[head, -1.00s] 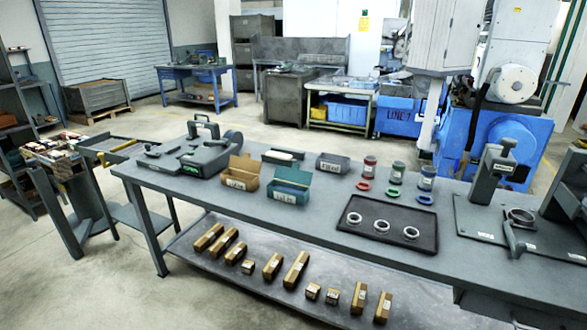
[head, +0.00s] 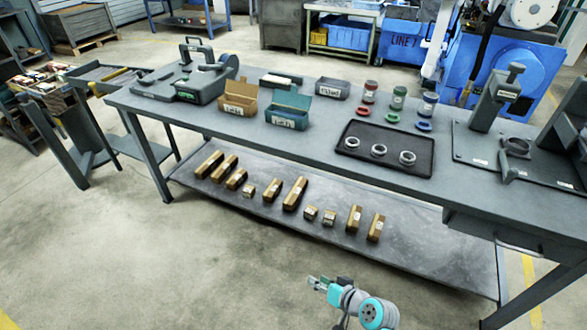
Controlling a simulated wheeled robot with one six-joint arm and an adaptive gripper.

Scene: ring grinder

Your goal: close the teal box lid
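The teal box (head: 287,120) stands on the grey workbench, with a small label on its front. Its lid (head: 291,100) is raised at the back, so the box is open. An ochre box (head: 238,108) with a raised lid stands just to its left. My gripper (head: 317,281) shows at the bottom of the head view, low in front of the bench and well apart from the teal box. It is small in the picture, and I cannot tell whether its fingers are open or shut.
A black tray (head: 424,161) with several metal rings lies to the right on the workbench (head: 180,113). Coloured jars and rings stand behind it. A grey grinder-like machine (head: 185,85) stands at the left end. Wooden blocks lie on the lower shelf (head: 330,180). The front floor is clear.

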